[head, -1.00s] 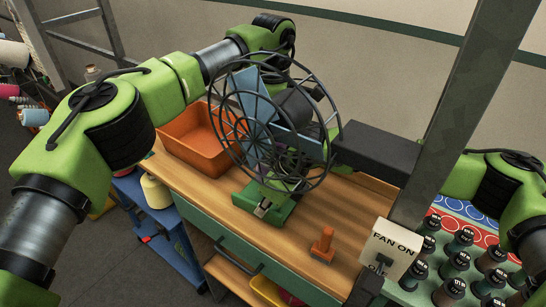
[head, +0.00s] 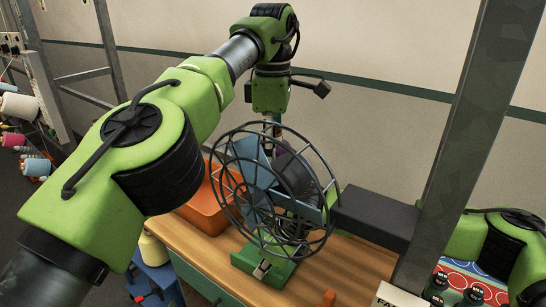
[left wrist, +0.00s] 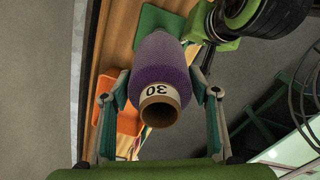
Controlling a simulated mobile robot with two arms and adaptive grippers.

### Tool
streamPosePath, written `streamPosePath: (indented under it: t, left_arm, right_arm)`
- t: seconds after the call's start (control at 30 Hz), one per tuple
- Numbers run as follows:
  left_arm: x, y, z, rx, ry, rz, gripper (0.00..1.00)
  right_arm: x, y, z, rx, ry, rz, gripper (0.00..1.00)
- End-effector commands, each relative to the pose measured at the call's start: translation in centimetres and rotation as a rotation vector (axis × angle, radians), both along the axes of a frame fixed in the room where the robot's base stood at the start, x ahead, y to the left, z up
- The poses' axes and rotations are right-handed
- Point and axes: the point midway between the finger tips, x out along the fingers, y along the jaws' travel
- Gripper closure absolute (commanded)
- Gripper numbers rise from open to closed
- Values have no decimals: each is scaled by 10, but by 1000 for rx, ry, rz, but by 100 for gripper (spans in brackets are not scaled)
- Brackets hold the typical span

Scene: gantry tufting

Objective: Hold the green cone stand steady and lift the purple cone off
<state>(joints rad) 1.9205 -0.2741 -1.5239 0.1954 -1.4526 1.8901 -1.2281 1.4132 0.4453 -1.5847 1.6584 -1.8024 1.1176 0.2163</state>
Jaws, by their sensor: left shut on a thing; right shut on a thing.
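The purple cone (left wrist: 163,65), its paper tube end marked 30, sits between the fingers of my left gripper (left wrist: 163,95) in the left wrist view. In the head view the cone (head: 288,165) shows only partly through the round wire cage, held well above the green cone stand (head: 268,267). The stand is on the wooden bench; its green plate (left wrist: 158,22) also shows beyond the cone in the left wrist view. My right gripper (head: 285,243) is shut low at the stand, largely hidden by the cage.
The wire fan cage (head: 228,190) and its dark arm (head: 375,216) stand in front of the cone. An orange bin (head: 203,212) is at the bench's left. A metal post (head: 465,130) rises on the right, beside dark bottles (head: 473,298).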

Motion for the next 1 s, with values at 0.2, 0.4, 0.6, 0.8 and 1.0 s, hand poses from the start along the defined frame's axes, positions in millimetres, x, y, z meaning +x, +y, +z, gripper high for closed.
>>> streamPosePath:
  t: [0.2,0.4,0.6,0.8,1.0]
  left_arm:
    - [0,0,0,0,-1,0,82]
    - [0,0,0,0,-1,0,82]
    - [0,0,0,0,-1,0,82]
    - [0,0,0,0,-1,0,82]
    - [0,0,0,0,-1,0,82]
  right_arm:
    - [0,0,0,1,-1,0,79]
    - [0,0,0,0,0,0,73]
    - [0,-1,3,1,-1,0,73]
    - [-5,-10,27,2,-2,-1,73]
    - [-11,-20,57,2,-1,0,73]
